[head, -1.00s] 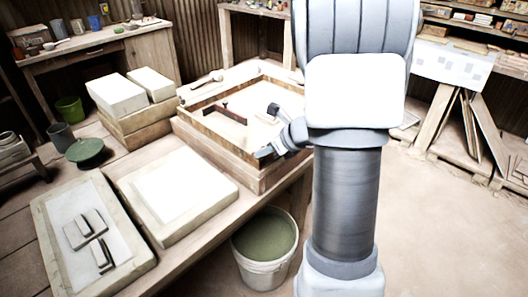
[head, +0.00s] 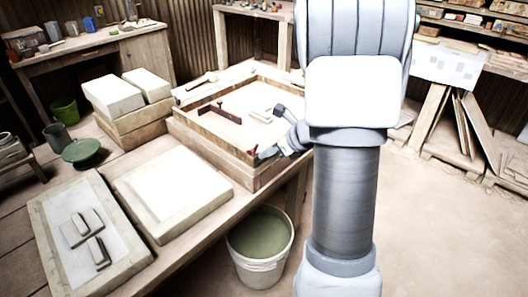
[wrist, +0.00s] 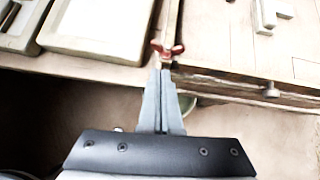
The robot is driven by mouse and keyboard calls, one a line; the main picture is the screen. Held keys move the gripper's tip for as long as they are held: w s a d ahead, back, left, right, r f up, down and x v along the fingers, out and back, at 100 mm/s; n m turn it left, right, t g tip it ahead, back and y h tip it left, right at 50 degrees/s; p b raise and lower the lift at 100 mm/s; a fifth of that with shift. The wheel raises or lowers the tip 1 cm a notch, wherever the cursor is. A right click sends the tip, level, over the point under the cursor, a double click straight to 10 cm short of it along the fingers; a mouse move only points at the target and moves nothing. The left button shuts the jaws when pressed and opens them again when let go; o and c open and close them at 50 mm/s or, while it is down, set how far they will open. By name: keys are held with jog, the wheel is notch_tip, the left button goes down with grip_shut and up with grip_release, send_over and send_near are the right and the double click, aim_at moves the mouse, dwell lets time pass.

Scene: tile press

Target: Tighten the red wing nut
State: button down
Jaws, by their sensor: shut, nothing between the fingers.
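The red wing nut (wrist: 167,50) is at the front edge of the wooden frame, ahead of my gripper's fingertips in the wrist view. In the head view a small red spot of it (head: 252,151) shows at the frame's near corner, beside my gripper (head: 262,156). My gripper (wrist: 165,68) is shut, with its two fingers together and nothing between them. The tips are right at the wing nut's near side; I cannot tell whether they touch it. The wooden frame (head: 215,137) stands on the bench, with a dark red bar (head: 219,112) inside it.
Plaster slabs (head: 168,188) lie on the bench to the left, and stacked white blocks (head: 112,95) stand behind them. A bucket of green liquid (head: 262,245) stands on the floor below the bench edge.

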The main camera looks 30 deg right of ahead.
jog(key=s+a+p+v, duration=0.1)
jog(key=p+v, duration=0.2)
jog(key=v, duration=0.8)
jog(key=s+a+r+n+g+p, duration=0.2)
jog(key=s+a+r+n, duration=0.1)
jog(key=a+r+n, duration=0.3)
jog(key=s+a+r+n+g+p, duration=0.1)
jog(key=s+a+r+n, duration=0.15)
jog(key=a+n, duration=0.55)
jog(key=s+a+r+n+h+p, duration=0.3)
jog(key=s+r+n, duration=0.5)
jog(key=n, duration=0.9)
jog(key=shift+s+a+h+p, duration=0.4)
jog(key=shift+s+a+p, duration=0.35)
jog(key=shift+s, duration=0.4)
